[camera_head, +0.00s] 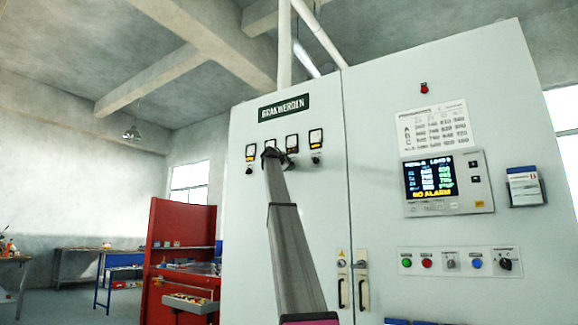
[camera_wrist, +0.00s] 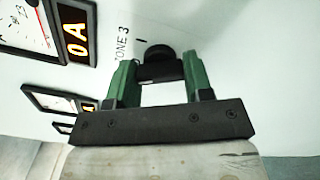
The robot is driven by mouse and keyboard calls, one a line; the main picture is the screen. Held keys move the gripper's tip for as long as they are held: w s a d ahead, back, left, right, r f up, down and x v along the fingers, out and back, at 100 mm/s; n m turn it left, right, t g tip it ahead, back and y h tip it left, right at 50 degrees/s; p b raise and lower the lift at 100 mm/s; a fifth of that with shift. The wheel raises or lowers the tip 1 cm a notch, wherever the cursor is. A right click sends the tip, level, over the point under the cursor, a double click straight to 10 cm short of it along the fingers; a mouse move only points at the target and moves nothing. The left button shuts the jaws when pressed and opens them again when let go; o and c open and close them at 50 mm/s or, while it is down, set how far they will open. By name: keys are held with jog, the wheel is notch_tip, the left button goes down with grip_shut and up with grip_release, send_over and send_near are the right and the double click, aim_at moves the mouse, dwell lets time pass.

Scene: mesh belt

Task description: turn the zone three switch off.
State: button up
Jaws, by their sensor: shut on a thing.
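The zone three switch (camera_wrist: 158,50) is a round black knob on the pale cabinet front. It sits beside the printed label "ZONE 3" (camera_wrist: 122,42) in the wrist view. My gripper (camera_wrist: 158,72) has its two green fingers on either side of the knob's dark grip, shut on it. The direction in which the knob points is hard to tell. The zone three meter (camera_wrist: 28,28) beside it has an orange display (camera_wrist: 77,42) reading "0 A". In the head view, my gripper (camera_head: 286,160) is at the meter row, and my arm hides the switch there.
Neighbouring meters (camera_head: 251,152) (camera_head: 316,138) and black knobs (camera_head: 249,170) (camera_head: 316,160) flank my gripper closely. To the right are a screen (camera_head: 430,177) reading "NO ALARM", a button strip (camera_head: 460,262) and door handles (camera_head: 341,292). A red workstation (camera_head: 180,225) stands left of the cabinet.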

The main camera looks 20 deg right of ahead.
dwell(0.3)
jog(key=o, duration=0.9)
jog(key=shift+a, duration=0.1)
jog(key=v, duration=1)
jog(key=shift+s+a, duration=0.25)
